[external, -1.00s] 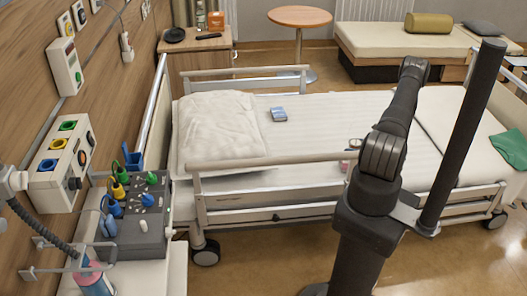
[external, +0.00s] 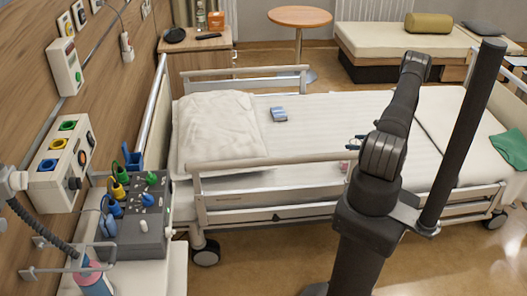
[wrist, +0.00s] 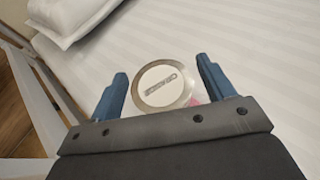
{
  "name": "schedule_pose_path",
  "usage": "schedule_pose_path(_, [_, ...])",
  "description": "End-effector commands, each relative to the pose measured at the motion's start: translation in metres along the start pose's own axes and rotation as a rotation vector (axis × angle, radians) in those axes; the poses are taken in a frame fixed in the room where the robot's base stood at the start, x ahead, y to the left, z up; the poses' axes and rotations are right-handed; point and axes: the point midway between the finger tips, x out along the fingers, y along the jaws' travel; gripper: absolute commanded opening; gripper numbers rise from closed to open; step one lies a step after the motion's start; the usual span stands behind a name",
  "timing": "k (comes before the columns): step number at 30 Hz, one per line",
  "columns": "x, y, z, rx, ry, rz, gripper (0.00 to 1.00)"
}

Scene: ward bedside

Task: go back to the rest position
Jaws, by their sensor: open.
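My gripper (external: 355,143) is beside the near bed rail in the external view, partly hidden by my arm. In the wrist view its two blue fingers (wrist: 162,82) are open. A container with a round, pale lid (wrist: 160,84) shows between the fingers, with gaps on both sides. A bit of its pink side (wrist: 196,101) shows behind the gripper's edge. In the external view a small pinkish part (external: 344,167) shows below the rail's top bar; most of the container is hidden there.
The bed rail (external: 270,160) runs close by my gripper. A white pillow (external: 218,130) and a small blue item (external: 279,114) lie on the bed (external: 320,112). A green cloth (external: 510,148) lies at the right end. The mattress middle is mostly clear.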

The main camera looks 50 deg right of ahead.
Motion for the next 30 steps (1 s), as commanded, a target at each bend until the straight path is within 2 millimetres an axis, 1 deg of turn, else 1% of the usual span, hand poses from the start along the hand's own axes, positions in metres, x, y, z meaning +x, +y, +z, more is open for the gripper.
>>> schedule_pose_path(5, [0.009, 0.001, -0.025, 0.003, 0.0, 0.001, 0.75])
schedule_pose_path(6, [-0.003, -0.002, -0.021, 0.0, 0.0, -0.005, 0.75])
schedule_pose_path(9, [-0.025, -0.002, -0.02, 0.001, 0.0, -0.005, 0.75])
schedule_pose_path(18, [-0.083, -0.001, -0.02, 0.001, 0.0, -0.004, 0.75])
schedule_pose_path(23, [-0.111, -0.001, -0.02, 0.0, 0.0, -0.003, 0.75])
schedule_pose_path(24, [-0.112, 0.0, -0.02, 0.0, 0.0, 0.0, 0.75])
schedule_pose_path(25, [-0.102, 0.001, -0.02, 0.0, 0.0, 0.005, 0.75])
schedule_pose_path(30, [-0.07, 0.001, -0.02, 0.0, 0.001, 0.005, 0.75])
